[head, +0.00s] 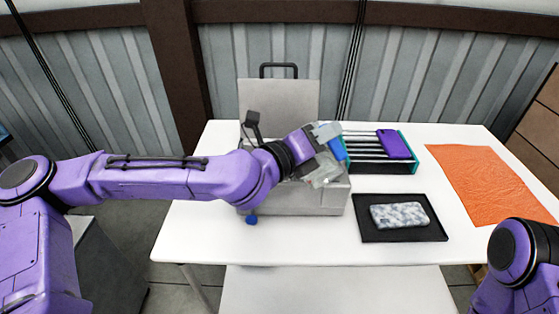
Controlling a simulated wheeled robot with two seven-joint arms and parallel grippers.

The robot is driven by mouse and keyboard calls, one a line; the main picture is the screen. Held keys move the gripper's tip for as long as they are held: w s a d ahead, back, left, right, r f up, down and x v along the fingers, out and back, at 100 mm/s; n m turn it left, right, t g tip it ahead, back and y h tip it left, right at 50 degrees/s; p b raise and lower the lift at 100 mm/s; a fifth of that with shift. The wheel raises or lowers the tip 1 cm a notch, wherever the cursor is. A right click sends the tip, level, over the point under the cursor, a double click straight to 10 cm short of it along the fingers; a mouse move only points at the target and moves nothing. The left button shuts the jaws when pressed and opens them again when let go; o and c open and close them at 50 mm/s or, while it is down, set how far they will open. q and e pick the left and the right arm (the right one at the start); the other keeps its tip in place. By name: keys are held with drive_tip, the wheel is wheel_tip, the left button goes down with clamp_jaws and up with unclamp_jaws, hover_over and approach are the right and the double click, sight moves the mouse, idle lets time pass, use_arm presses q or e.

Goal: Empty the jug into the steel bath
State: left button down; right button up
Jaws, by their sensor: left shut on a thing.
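The steel bath (300,205) is a grey metal box on the white table, with its lid (280,98) raised at the back and a blue knob (251,219) at its lower front. My left arm reaches across in front of it. My left gripper (326,152) is over the right part of the bath, shut on the jug (324,176). The jug looks pale and see-through and seems tilted; the gripper partly covers it. Its contents and the inside of the bath are mostly hidden. My right gripper is out of the picture; only part of the right arm shows at the lower right.
Right of the bath, a rack (384,166) with teal ends carries a purple phone-like slab (394,144). A black tray (402,236) in front holds a grey-white patterned slab (399,215). An orange cloth (487,180) lies at the right. The table's front left is clear.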

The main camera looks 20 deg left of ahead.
use_arm(q)
drive_tip(key=shift+w+a+f+n, duration=0.2)
drive_tip(key=shift+a+f+n, duration=0.1)
drive_tip(key=shift+n, duration=0.1)
drive_tip(key=shift+w+a+f, duration=0.1)
drive_tip(key=shift+a+f, duration=0.1)
drive_tip(key=shift+f, duration=0.05)
drive_tip(key=shift+w+a+n, duration=0.1)
drive_tip(key=shift+n, duration=0.3)
drive_tip(key=shift+w+a+f+n+p, duration=0.15)
drive_tip(key=shift+w+a+n+p, duration=0.3)
drive_tip(key=shift+a+n+p, duration=0.25)
idle(1.2)
drive_tip(key=shift+w+a+f+n+p, duration=0.1)
drive_tip(key=shift+w+a+n+p, duration=0.4)
drive_tip(key=shift+a, duration=0.2)
drive_tip(key=shift+w+a+f+n+p, duration=0.1)
drive_tip(key=shift+w+a+n+p, duration=0.35)
drive_tip(key=shift+a, duration=0.25)
idle(0.6)
drive_tip(key=shift+w+a+r+n+b, duration=0.15)
drive_tip(key=shift+w+a+r+n, duration=0.15)
drive_tip(key=shift+n, duration=0.2)
drive_tip(key=shift+w+a+r+n+b, duration=0.1)
drive_tip(key=shift+w+a+n+b, duration=0.05)
drive_tip(key=shift+a+n, duration=0.3)
drive_tip(key=shift+w+a+n, duration=0.4)
drive_tip(key=shift+a+n, duration=0.1)
idle(0.5)
